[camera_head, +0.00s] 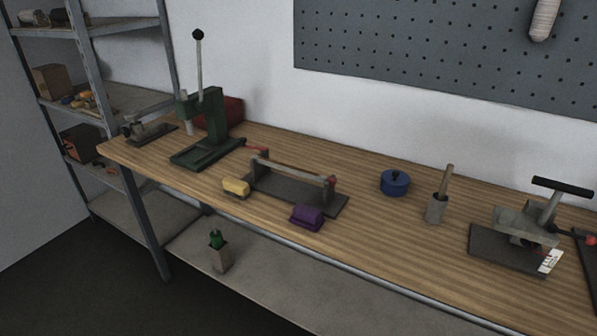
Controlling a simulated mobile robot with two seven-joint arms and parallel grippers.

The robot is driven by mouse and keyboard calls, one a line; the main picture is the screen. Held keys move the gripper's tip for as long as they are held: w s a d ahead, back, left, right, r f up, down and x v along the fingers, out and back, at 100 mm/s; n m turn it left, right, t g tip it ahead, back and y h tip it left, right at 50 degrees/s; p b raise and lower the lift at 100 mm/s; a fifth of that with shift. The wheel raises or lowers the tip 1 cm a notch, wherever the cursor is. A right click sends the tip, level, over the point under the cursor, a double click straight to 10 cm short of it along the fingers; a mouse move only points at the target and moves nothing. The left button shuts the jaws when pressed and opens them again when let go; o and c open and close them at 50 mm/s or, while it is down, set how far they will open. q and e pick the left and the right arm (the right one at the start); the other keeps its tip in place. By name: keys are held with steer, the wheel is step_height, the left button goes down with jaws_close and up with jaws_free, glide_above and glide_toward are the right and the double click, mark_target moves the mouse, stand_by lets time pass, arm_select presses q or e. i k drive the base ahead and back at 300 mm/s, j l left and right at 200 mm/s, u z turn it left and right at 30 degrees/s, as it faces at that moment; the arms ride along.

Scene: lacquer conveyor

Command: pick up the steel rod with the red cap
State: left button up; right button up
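A grey bar (290,172), which looks like the steel rod, lies across a low stand with a dark base plate (275,194) in the middle of the wooden bench. A small red part (331,182) shows at its right end, and another red piece (257,150) lies at its left end. At this size I cannot tell which of these is the cap. Neither of my grippers is in view, and nothing touches the bar.
A green lever press (207,130) stands left. Bare bench (370,250) lies in front.

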mark_target(301, 172)
steer(key=i+j, duration=0.45)
steer(key=j, duration=0.25)
steer(key=i+j+z, duration=0.15)
steer(key=j, duration=0.15)
steer(key=i+j+z, duration=0.15)
steer(key=j, duration=0.15)
steer(key=i+j+z, duration=0.1)
steer(key=j, duration=0.2)
steer(key=i, duration=0.05)
